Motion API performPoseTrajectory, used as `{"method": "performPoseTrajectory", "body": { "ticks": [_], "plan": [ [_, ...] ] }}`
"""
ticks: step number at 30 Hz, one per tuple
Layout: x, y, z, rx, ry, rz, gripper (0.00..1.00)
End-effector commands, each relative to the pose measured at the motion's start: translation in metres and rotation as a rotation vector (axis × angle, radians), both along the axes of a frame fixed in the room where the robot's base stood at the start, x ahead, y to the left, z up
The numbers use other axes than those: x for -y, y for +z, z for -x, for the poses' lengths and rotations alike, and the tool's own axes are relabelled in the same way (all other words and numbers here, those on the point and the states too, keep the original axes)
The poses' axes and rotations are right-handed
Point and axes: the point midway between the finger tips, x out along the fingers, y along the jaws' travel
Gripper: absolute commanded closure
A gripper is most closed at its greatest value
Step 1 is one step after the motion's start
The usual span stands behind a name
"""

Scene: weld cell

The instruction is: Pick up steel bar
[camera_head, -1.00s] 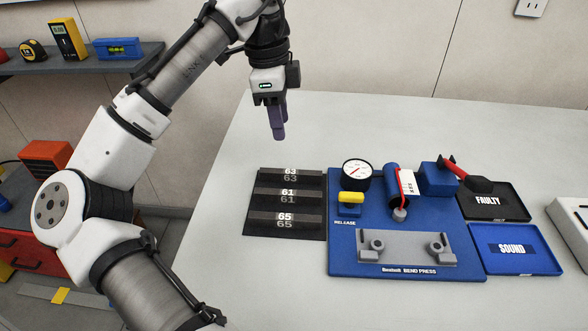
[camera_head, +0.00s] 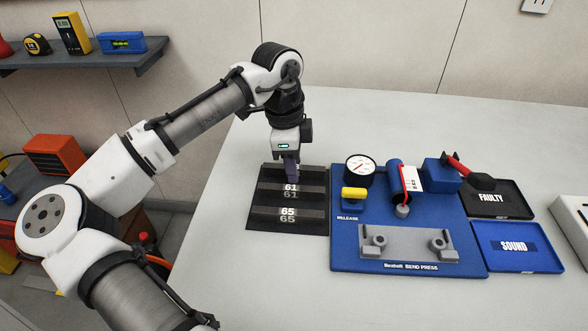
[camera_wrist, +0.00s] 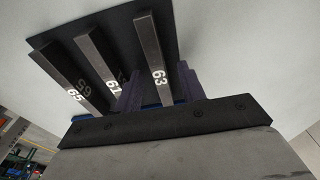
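Dark steel bars numbered 63 (camera_wrist: 151,45), 61 (camera_wrist: 97,48) and 65 (camera_wrist: 62,72) lie parallel on a black rack (camera_head: 286,228). In the head view, bar 61 (camera_head: 312,190) and bar 65 (camera_head: 312,213) show, and the far bar is partly hidden by my gripper. My gripper (camera_head: 291,176) points down over the far bar, 63. In the wrist view, my gripper's purple fingers (camera_wrist: 159,88) are apart, one on each side of bar 63. I cannot tell whether either finger touches the bar.
A blue bend press (camera_head: 345,258) with gauge, red-handled lever and grey fixture stands right of the rack. A black FAULTY tray (camera_head: 517,209) and blue SOUND tray (camera_head: 540,263) lie further right. The table (camera_head: 230,180) is clear left of the rack.

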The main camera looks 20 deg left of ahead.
Motion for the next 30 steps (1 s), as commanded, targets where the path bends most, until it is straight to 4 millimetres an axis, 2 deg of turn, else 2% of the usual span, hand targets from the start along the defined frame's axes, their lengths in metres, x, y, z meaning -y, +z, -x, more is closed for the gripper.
{"method": "performPoseTrajectory", "body": {
  "ticks": [4, 12, 13, 25, 30],
  "plan": [
    [0.0, 0.0, 0.0, 0.001, 0.0, 0.0, 0.63],
    [0.0, 0.001, 0.0, 0.001, 0.0, 0.0, 0.98],
    [0.0, 0.001, 0.0, 0.001, 0.0, 0.0, 1.0],
    [0.0, 0.002, 0.0, 0.002, 0.0, -0.001, 1.0],
    [0.0, 0.01, -0.001, 0.003, 0.0, -0.001, 1.0]
  ]
}}
